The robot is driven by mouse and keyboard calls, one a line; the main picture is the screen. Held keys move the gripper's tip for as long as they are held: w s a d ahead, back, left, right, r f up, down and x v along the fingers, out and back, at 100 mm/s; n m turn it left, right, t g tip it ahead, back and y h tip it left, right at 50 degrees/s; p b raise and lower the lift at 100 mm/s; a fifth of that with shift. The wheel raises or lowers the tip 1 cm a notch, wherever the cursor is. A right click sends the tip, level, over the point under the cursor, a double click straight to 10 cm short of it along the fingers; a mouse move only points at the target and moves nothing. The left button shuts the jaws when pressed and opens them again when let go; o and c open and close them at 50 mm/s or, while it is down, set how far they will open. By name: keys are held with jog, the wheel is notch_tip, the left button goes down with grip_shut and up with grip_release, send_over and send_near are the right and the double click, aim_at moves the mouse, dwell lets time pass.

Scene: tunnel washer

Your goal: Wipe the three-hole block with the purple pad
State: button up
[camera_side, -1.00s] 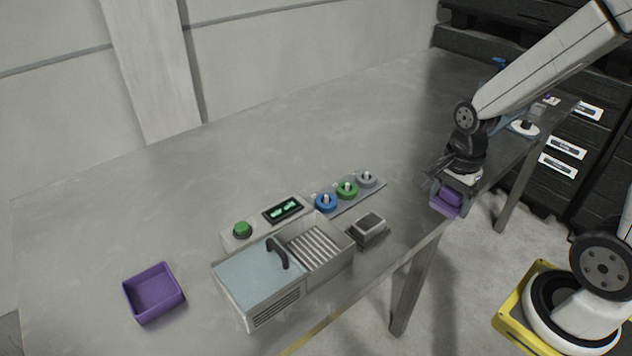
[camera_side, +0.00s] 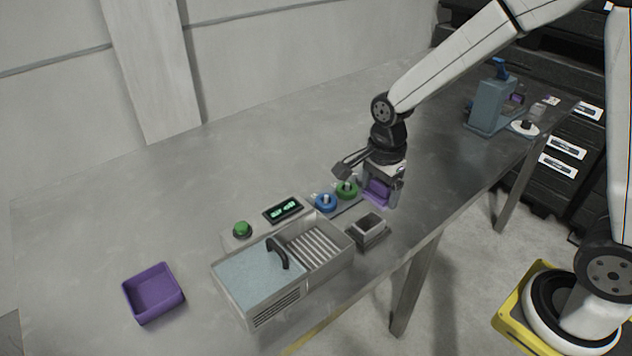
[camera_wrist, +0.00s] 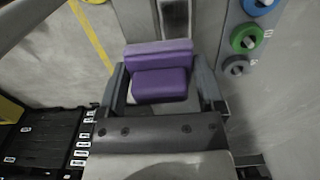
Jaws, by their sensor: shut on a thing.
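My gripper (camera_side: 381,188) is above the table near the ring strip, shut on the purple pad (camera_side: 377,193). In the wrist view, the purple pad (camera_wrist: 160,72) sits between the two fingers of my gripper (camera_wrist: 161,88). The pad hangs clear of the small grey open box (camera_side: 368,236), up and to the right of it in the side view. I cannot make out a block with three holes in either view.
A strip holds a blue ring (camera_side: 326,203), a green ring (camera_side: 347,189) and a grey ring (camera_wrist: 236,65). The washer (camera_side: 262,284) with a handle and green button (camera_side: 242,229) stands left. A purple tray (camera_side: 153,293) and blue-grey stand (camera_side: 489,107) are farther off.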

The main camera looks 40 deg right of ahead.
aim_at(362, 226)
jog(key=a, duration=0.1)
jog(key=w+a, duration=0.2)
jog(key=shift+f, duration=0.25)
jog(key=shift+d+f, duration=0.1)
jog(key=shift+f, duration=3.65)
jog(key=shift+w+d+f, duration=0.1)
jog(key=shift+d+f, duration=0.2)
jog(key=shift+d, duration=0.4)
jog(key=shift+c, duration=0.5)
jog(key=shift+d, duration=2.8)
jog(key=shift+a, duration=3.6)
notch_tip(362, 226, up, 8)
